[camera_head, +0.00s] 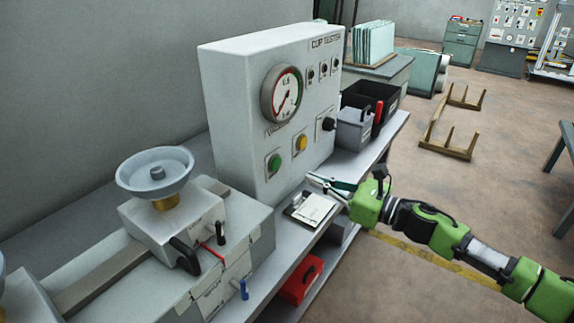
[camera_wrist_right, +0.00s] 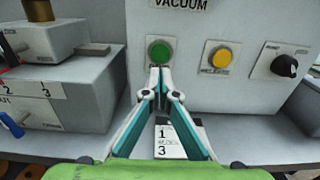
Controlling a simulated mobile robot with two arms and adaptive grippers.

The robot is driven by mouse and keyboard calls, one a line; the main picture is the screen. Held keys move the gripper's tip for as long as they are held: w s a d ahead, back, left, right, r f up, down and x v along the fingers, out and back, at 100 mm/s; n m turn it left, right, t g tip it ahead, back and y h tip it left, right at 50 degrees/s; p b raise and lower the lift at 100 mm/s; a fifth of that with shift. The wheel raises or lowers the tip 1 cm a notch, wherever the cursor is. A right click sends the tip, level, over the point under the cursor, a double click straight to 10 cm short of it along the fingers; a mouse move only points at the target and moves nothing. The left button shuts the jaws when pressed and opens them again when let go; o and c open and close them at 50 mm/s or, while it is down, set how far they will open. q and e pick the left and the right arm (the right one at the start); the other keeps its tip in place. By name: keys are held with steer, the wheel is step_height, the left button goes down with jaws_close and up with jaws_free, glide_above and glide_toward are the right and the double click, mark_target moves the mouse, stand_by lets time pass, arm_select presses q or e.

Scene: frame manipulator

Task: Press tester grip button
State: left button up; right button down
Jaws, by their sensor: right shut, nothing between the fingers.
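The cup tester (camera_head: 230,100) is a tall white box with a gauge on its front. A green button (camera_head: 274,163) sits low on its front panel, with a yellow button (camera_head: 301,143) to its right. My right gripper (camera_head: 311,179) is shut and empty, in front of the panel and to the right of the green button in the head view. In the right wrist view its closed fingertips (camera_wrist_right: 160,73) appear just below the green button (camera_wrist_right: 160,50), with the yellow button (camera_wrist_right: 220,57) to the right. The button labels are too small or hidden to read.
A black knob (camera_head: 328,124) is right of the yellow button. A card on a dark board (camera_head: 314,209) lies on the bench below my gripper. A cup-shaped fixture (camera_head: 155,172) stands at left. Grey and black bins (camera_head: 355,130) stand behind, right of the tester.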

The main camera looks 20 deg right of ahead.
mark_target(277, 165)
steer(key=p+x, duration=0.3)
steer(key=x, duration=0.4)
steer(key=shift+w+a+r, duration=0.1)
steer(key=shift+w+a, duration=0.1)
steer(key=shift+w, duration=0.1)
steer(key=shift+w+a, duration=0.3)
